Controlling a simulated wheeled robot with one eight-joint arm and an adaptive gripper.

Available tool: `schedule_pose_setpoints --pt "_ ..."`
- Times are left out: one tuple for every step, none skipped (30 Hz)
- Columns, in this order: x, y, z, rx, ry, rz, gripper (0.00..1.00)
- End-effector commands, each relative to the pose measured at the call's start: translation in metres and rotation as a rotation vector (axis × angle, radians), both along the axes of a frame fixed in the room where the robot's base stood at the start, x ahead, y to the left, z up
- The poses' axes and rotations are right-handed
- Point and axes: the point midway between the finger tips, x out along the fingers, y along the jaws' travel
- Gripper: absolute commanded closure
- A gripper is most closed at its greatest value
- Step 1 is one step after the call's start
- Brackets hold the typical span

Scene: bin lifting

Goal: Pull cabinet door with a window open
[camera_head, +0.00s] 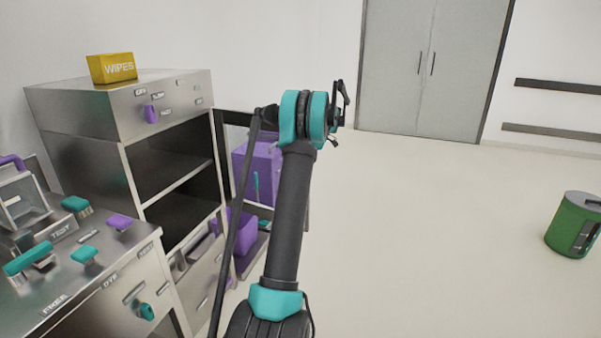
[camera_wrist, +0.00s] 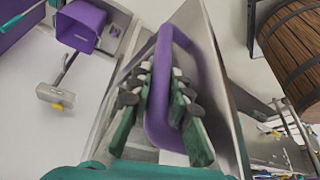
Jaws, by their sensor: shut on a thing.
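The cabinet (camera_head: 128,118) is a grey metal unit at the left in the head view, its front open onto dark shelves. A dark-framed panel (camera_head: 232,118) stands out from its right edge, with purple things showing through it; it looks like the windowed door swung outward, partly hidden by my arm. In the wrist view, a purple loop handle (camera_wrist: 163,95) is mounted on a grey metal panel (camera_wrist: 228,120). My gripper (camera_wrist: 160,98) has its green fingers on both sides of this handle, shut on it. In the head view my gripper's fingers are too small to read.
A counter (camera_head: 95,290) with teal and purple handles stands at the front left. A yellow wipes box (camera_head: 112,68) sits on the cabinet. A green bin (camera_head: 575,224) stands at the right, and a wooden barrel (camera_wrist: 292,50) shows in the wrist view. The floor in the middle is clear.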

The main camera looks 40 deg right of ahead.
Motion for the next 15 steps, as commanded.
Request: schedule_pose_setpoints --pt "0.003 -0.005 0.000 0.000 0.000 -0.001 1.00" --pt "0.005 -0.007 0.000 0.000 0.000 -0.001 1.00" --pt "0.006 -0.010 0.000 0.000 0.000 -0.001 1.00" --pt "0.008 -0.011 0.000 0.000 0.000 -0.001 1.00" --pt "0.008 -0.012 0.000 0.000 0.000 -0.001 1.00" --pt "0.010 -0.014 0.000 0.000 0.000 -0.001 1.00" --pt "0.010 -0.015 0.000 0.000 0.000 -0.001 1.00" --pt "0.011 -0.016 0.000 0.000 0.000 -0.001 1.00" --pt "0.012 -0.017 0.000 0.000 0.000 -0.001 1.00" --pt "0.012 -0.017 0.000 0.000 0.000 -0.001 1.00" --pt "0.012 -0.017 0.000 0.000 0.000 -0.001 1.00" --pt "0.012 -0.018 0.000 0.000 0.000 -0.001 1.00" --pt "0.012 -0.018 0.000 0.000 0.000 -0.001 1.00" --pt "0.012 -0.018 0.000 0.000 0.000 -0.001 1.00" --pt "0.012 -0.018 0.000 0.000 0.000 -0.001 1.00"
